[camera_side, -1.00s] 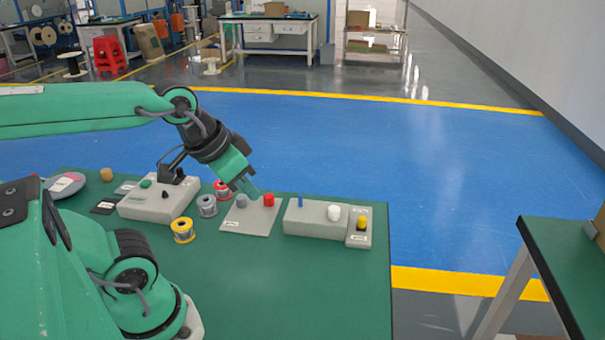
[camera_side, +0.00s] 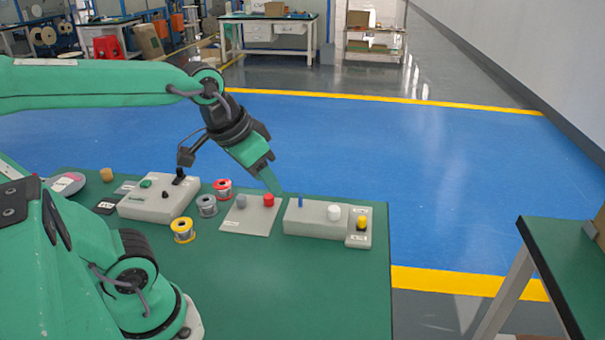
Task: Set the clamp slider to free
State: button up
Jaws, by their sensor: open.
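A long grey box (camera_side: 313,224) stands on the right part of the green bench. A thin upright blue piece (camera_side: 300,200) rises from its left end, and a white knob (camera_side: 334,213) sits near its right end. I cannot tell for sure which part is the clamp slider, and no position label on it is readable. My gripper (camera_side: 276,188) is open and points down and to the right. Its tip is just left of the blue piece, near the red knob, apparently above the bench and holding nothing.
A pale plate (camera_side: 250,225) carries a grey knob (camera_side: 241,201) and a red knob (camera_side: 268,199). A small block with a yellow button (camera_side: 361,222) adjoins the box. Several spools and a grey control box (camera_side: 157,206) stand left. The front of the bench (camera_side: 290,290) is clear.

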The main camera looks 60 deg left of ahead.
jog(key=w+g, duration=0.1)
jog(key=w, duration=0.7)
jog(key=n+g, duration=0.2)
jog(key=g, duration=0.2)
send_over(363, 218)
notch_tip(363, 218, down, 15)
jog(key=shift+s+r, duration=0.1)
jog(key=shift+r, duration=0.05)
jog(key=shift+f, duration=0.3)
jog(key=shift+f, duration=0.15)
jog(key=shift+f, duration=3.75)
grip_shut()
